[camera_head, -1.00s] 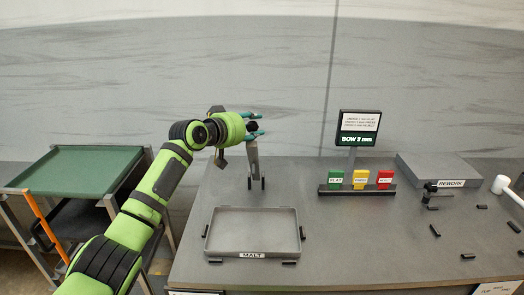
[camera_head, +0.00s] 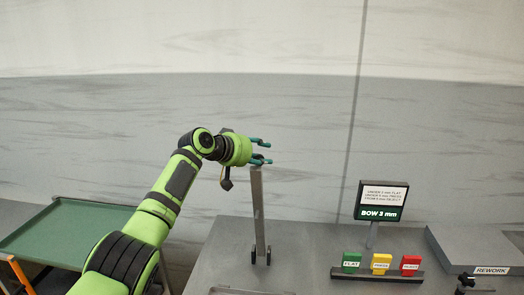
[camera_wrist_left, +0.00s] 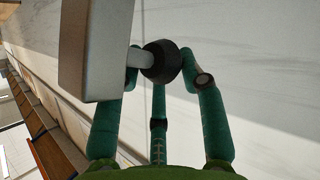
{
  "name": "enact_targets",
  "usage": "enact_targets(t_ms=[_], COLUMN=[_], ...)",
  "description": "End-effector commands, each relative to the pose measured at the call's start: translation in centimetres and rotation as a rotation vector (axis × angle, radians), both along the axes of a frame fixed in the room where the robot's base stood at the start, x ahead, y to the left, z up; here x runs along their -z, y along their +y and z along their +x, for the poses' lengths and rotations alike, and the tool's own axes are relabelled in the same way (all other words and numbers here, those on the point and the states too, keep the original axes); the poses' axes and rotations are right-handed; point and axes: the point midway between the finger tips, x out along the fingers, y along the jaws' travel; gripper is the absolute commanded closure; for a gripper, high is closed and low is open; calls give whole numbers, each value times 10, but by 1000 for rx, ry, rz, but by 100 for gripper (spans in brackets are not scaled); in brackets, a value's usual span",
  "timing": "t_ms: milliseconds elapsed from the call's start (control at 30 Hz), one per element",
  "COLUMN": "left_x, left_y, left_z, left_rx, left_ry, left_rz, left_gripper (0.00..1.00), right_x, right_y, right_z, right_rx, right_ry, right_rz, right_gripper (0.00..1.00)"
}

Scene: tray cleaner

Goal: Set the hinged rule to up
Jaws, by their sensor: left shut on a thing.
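The hinged rule is a grey bar (camera_head: 258,208) standing about upright on the bench, its lower end between two small black hinge supports. My left gripper (camera_head: 264,153) is at its top end, with the teal fingers pointing right. In the left wrist view, the pale bar (camera_wrist_left: 93,50) fills the upper left, and a short pin with a black knob (camera_wrist_left: 161,62) sticks out of it. The left gripper (camera_wrist_left: 161,75) has its fingers shut around this knob. My right gripper is not in view.
A sign reading "BOW 3 mm" (camera_head: 380,213) stands behind green (camera_head: 351,261), yellow (camera_head: 381,262) and red (camera_head: 411,264) blocks on a dark base. A grey REWORK platform (camera_head: 470,245) is at right. A green-topped cart (camera_head: 62,230) stands left. The tray's rim (camera_head: 240,291) shows at the bottom.

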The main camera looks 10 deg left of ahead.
Motion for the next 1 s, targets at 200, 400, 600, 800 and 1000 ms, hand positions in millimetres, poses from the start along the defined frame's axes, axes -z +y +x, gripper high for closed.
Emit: enact_targets(t_ms=[200, 400, 600, 800, 1000], left_x=[23, 23, 22, 21, 18], left_y=[4, 4, 5, 5, 8], left_z=[-2, -2, -1, -1, -4], left_rx=[-3, -3, -4, -5, -5], left_ry=[42, 42, 39, 36, 33], left_rz=[20, 20, 18, 17, 16], left_gripper=[100, 43, 43, 43, 43], right_x=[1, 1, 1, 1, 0], right_y=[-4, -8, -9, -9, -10], right_z=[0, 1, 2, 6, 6], right_rx=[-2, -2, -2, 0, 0], right_ry=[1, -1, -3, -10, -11], right_rz=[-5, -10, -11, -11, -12], right_gripper=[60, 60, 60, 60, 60])
